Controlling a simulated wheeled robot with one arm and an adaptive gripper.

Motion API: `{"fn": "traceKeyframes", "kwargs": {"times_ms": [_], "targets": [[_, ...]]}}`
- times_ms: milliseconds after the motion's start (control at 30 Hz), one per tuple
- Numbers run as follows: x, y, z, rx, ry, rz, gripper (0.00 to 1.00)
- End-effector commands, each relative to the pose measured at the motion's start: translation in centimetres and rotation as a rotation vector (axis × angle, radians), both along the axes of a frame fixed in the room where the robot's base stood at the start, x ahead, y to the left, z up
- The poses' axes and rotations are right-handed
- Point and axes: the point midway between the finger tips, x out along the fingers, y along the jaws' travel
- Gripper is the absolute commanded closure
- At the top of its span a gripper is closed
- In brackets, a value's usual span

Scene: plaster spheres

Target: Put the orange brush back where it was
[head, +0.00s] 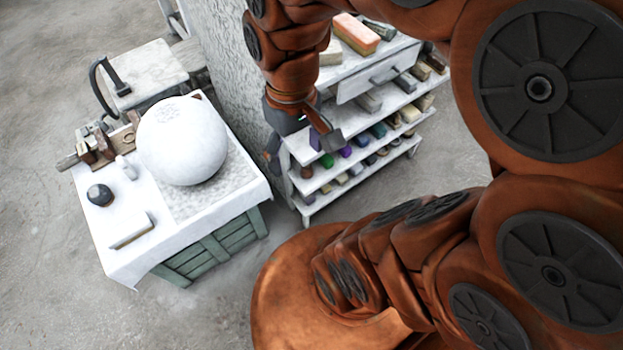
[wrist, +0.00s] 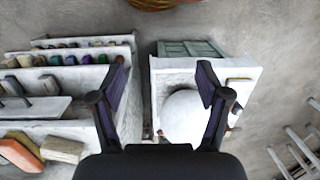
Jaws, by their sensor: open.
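An orange-topped block (head: 357,33), which looks like the orange brush, lies on the top of the white shelf unit. In the head view my gripper (head: 322,138) hangs at the near left end of the shelf unit, apart from the block.
The white shelf unit (head: 346,170) holds several coloured bottles and blocks. Left of it stands a cloth-covered table (head: 130,262) with a large white plaster sphere (head: 182,141) and small tools. A rough pillar (head: 228,60) rises behind. Open floor lies left.

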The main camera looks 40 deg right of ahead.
Motion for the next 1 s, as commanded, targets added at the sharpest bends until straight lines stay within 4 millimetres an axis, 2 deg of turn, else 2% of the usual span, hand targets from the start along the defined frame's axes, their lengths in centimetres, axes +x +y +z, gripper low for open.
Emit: {"fn": "traceKeyframes", "kwargs": {"times_ms": [33,100,267,1000], "targets": [[-1.7,0.5,-0.5,-0.014,0.018,0.004,0.24],[-3.4,0.9,-0.9,-0.031,0.036,-0.002,0.24],[-5.6,1.2,-1.7,-0.053,0.064,-0.013,0.24],[-5.9,1.2,-1.8,-0.056,0.068,-0.016,0.24]]}}
